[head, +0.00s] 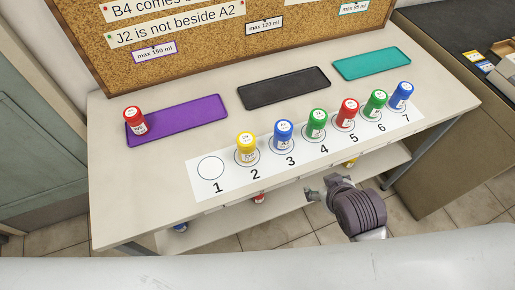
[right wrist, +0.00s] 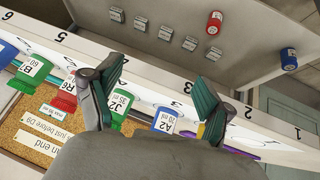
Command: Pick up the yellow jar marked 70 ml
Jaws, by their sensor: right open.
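A yellow jar (head: 246,147) with a white label stands upright on circle 2 of the numbered white strip. Its label is too small to read. In the right wrist view only a sliver of yellow (right wrist: 201,131) shows beside one finger. A second yellow jar (head: 350,162) is partly visible on the lower shelf; its label cannot be read. My right gripper (head: 320,188) is at the bench's front edge, right of the jar on circle 2 and apart from it. Its fingers (right wrist: 158,76) are spread and hold nothing. My left gripper is not in view.
Blue (head: 283,135), green and red jars stand closely on circles 3 to 7; circle 1 (head: 210,168) is empty. A red jar (head: 135,121) sits on the purple tray (head: 185,118). The black (head: 284,88) and teal (head: 372,63) trays are empty. The lower shelf holds other jars.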

